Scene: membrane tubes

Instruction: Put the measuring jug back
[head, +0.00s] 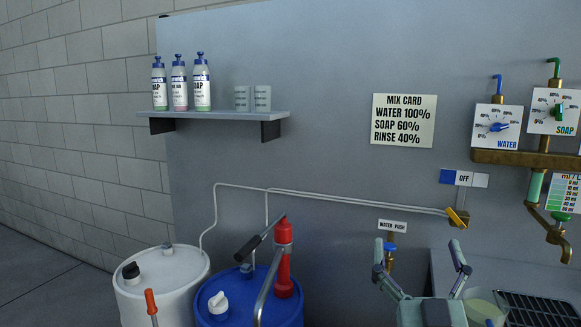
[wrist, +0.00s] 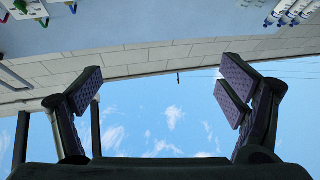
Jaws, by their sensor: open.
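A pale translucent vessel with a greenish tint (head: 485,308), which looks like the measuring jug, stands at the bottom right of the head view, beside a dark drain grid. It is partly cut off by the frame and partly hidden by my gripper. My gripper (head: 421,262) is just left of it, in front of the panel, with its fingers apart and pointing up. In the wrist view my gripper (wrist: 157,85) is open and empty, with sky between the fingers. The jug does not show there.
A shelf (head: 215,115) holds three soap bottles (head: 180,85) and two small marked cups (head: 252,98), with bare space at its right end. A white drum (head: 160,285) and blue drum (head: 240,310) with a red pump (head: 284,260) stand left. A brass tap (head: 557,232) hangs at right.

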